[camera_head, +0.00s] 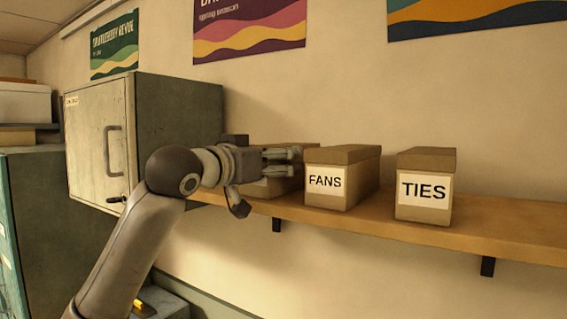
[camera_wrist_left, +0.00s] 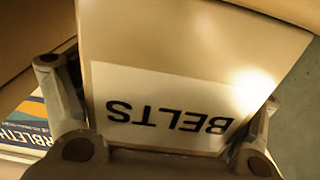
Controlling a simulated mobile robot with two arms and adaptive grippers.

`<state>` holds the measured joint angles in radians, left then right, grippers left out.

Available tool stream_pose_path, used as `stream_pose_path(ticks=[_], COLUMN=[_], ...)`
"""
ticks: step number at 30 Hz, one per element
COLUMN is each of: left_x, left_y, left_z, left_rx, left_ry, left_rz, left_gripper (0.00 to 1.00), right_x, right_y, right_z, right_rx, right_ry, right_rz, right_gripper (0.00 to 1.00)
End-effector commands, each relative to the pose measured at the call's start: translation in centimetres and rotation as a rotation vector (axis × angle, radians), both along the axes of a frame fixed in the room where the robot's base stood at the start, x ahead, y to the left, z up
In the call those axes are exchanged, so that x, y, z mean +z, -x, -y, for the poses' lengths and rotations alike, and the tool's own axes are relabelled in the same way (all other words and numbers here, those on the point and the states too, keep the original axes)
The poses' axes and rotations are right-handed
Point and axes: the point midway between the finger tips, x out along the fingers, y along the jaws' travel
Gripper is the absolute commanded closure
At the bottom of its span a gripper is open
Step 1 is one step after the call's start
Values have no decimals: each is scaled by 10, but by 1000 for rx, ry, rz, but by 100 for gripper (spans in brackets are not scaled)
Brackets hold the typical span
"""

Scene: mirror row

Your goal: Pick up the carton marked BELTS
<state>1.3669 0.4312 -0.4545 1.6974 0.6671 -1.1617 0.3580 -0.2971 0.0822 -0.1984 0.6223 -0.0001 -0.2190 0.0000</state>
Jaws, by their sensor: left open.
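The carton marked BELTS (camera_wrist_left: 185,105) fills the middle of the left wrist view, its white label upside down there. It is a brown box, and in the head view the leftmost carton (camera_head: 272,188) on the shelf is partly hidden behind my left gripper (camera_head: 294,160). My left gripper is open, with one finger on each side of the carton in the wrist view. I cannot tell whether either finger touches it. My right gripper is not in view.
Cartons marked FANS (camera_head: 325,190) and TIES (camera_head: 424,198) stand to the right on the wooden shelf (camera_head: 510,231). A grey cabinet (camera_head: 178,125) is close on the left of my gripper. The shelf right of TIES is clear.

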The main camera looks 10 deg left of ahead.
Motion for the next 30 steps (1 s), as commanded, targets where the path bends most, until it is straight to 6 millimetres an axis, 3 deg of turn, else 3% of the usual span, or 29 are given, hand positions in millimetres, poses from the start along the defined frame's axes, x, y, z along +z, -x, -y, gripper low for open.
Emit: stream_pose_path(ticks=[3, 14, 30], left_x=[0, 0, 5], left_y=[0, 0, 1], left_z=[0, 0, 0], left_rx=[0, 0, -1], left_ry=[0, 0, 2], left_rz=[0, 0, 4], left_gripper=[14, 60, 60], right_x=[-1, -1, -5], right_y=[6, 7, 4], right_z=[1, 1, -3], right_rx=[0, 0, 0], right_ry=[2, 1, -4], right_rz=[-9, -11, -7], right_gripper=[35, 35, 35])
